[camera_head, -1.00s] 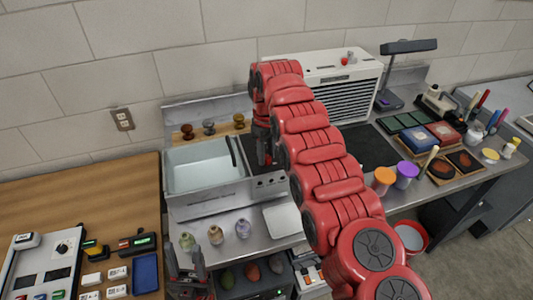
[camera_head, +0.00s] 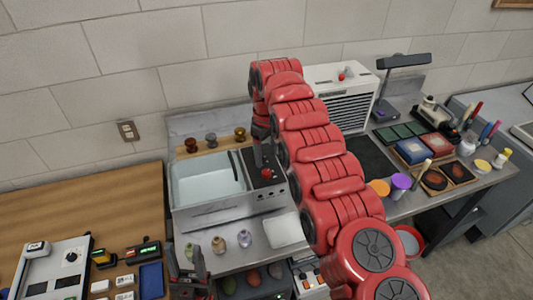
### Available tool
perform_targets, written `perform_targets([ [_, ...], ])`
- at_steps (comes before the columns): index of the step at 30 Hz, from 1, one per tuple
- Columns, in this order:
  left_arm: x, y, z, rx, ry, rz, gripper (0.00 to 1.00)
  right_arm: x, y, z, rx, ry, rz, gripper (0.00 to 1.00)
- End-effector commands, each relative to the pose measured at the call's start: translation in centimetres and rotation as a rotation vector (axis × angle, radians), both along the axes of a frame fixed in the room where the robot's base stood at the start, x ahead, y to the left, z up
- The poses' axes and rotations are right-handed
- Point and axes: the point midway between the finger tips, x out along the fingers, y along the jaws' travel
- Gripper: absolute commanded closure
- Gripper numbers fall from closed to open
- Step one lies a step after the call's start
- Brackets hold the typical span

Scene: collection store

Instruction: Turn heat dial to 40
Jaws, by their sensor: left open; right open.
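A red knob (camera_head: 266,173) sits on a black panel (camera_head: 268,184) at the right end of the metal basin unit; I take it for the heat dial. Its scale marks are too small to read. My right arm reaches across the middle of the view, and its open gripper (camera_head: 264,158) points down just behind and above the red knob. I cannot tell whether the fingers touch it. My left gripper (camera_head: 188,276) is open and empty at the bottom, in front of the metal counter.
The basin (camera_head: 205,196) lies left of the panel. Three small jars (camera_head: 218,244) and a white plate (camera_head: 284,230) stand in front. A white vented box (camera_head: 347,96) with a red knob on top is behind my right arm. A wooden table (camera_head: 95,205) is at left.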

Motion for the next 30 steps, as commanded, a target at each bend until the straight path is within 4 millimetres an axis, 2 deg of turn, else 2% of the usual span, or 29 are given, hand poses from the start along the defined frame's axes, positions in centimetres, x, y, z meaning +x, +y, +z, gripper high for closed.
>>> perform_targets([
  [1,0.0,0.0,2.3,0.000,0.000,0.000,0.50,0.0,0.0,2.2,0.000,0.000,0.000,0.34],
  [9,0.0,0.0,7.7,0.000,0.000,0.000,0.50,0.0,0.0,7.8,0.001,-0.001,0.000,0.34],
  [12,0.0,0.0,9.3,0.000,0.000,0.000,0.50,0.0,0.0,9.2,0.000,0.001,0.000,0.34],
  [15,0.0,0.0,10.2,0.000,0.000,0.000,0.50,0.0,0.0,10.6,0.001,-0.002,0.000,0.34],
  [18,0.0,0.0,10.4,0.000,0.000,0.000,0.50,0.0,0.0,11.0,0.001,-0.002,0.000,0.34],
  [30,0.0,0.0,10.2,0.000,0.000,0.000,0.50,0.0,0.0,10.9,0.000,0.000,0.000,0.34],
])
